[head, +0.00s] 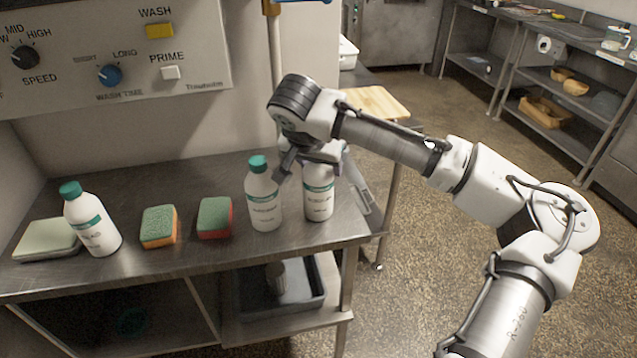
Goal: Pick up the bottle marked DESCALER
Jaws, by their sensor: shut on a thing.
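Three white bottles with teal caps and teal label bands stand on the steel counter. The right bottle (318,200) is near the counter's right end; its label print is too small to read surely, but looks like DESCALER. My gripper (312,160) is shut on the top of this bottle and hides its cap. The bottle is upright, and I cannot tell whether its base touches the counter. The middle bottle (263,203) stands close on its left, beside a gripper finger. The left bottle (92,222) stands far to the left. Their labels are hard to read.
Two sponges, one green and orange (159,227) and one green and red (214,218), lie on the counter (190,262) between the bottles. A pale pad (45,240) lies at far left. A control panel (110,50) is on the wall behind. A dark bin (310,300) sits below.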

